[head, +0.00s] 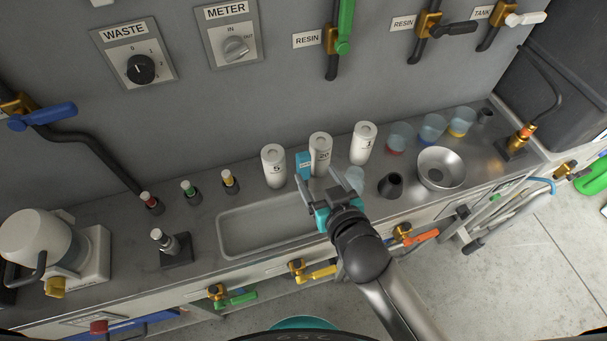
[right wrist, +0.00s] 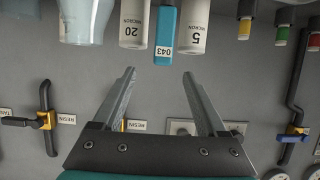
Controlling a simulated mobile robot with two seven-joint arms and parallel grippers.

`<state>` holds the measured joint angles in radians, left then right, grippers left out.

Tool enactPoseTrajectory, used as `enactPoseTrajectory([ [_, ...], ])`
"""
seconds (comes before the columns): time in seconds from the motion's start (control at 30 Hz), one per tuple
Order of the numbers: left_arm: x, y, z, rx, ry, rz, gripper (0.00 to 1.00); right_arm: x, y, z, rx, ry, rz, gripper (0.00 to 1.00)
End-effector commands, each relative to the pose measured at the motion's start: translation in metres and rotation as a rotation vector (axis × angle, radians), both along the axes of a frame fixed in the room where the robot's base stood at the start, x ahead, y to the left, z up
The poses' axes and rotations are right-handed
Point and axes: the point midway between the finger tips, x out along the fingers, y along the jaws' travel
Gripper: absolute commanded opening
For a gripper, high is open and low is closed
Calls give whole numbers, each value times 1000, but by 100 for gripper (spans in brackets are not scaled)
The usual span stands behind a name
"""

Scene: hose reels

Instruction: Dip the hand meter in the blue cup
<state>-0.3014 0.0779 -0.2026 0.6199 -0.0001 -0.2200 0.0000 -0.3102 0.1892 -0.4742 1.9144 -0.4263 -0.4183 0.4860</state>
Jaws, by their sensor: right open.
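The hand meter (head: 304,162), a small blue block, stands upright on the counter between two white cartridges. It also shows in the right wrist view (right wrist: 166,30) with a label reading 043. My right gripper (head: 318,178) is open and empty just in front of it. In the right wrist view the open fingers (right wrist: 159,73) point toward the meter, with a gap between. The blue cup (head: 431,127), clear with blue in its lower part, stands at the back right between a red and a yellow cup. My left gripper is not in view.
White cartridges marked 5 (head: 273,166), 20 (head: 320,154) and 1 (head: 364,144) stand close around the meter. A clear cup (head: 354,179) is right beside my gripper. A dark cup (head: 390,186) and metal bowl (head: 441,168) stand to the right. A shallow basin (head: 232,236) lies left.

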Motion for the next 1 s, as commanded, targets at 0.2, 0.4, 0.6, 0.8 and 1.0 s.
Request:
enactPoseTrajectory([
  [0.2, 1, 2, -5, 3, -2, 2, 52, 26, 9, -11, 2, -1, 1, 75],
  [0.4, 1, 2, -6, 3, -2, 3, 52, 34, 12, -14, 0, 0, 0, 75],
  [0.6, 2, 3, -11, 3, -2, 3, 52, 53, 22, -22, 0, -2, 0, 75],
  [0.8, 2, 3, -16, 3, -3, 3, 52, 72, 29, -31, 0, 0, 0, 75],
  [1.0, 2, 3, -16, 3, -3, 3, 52, 77, 31, -32, 0, 0, 1, 75],
])
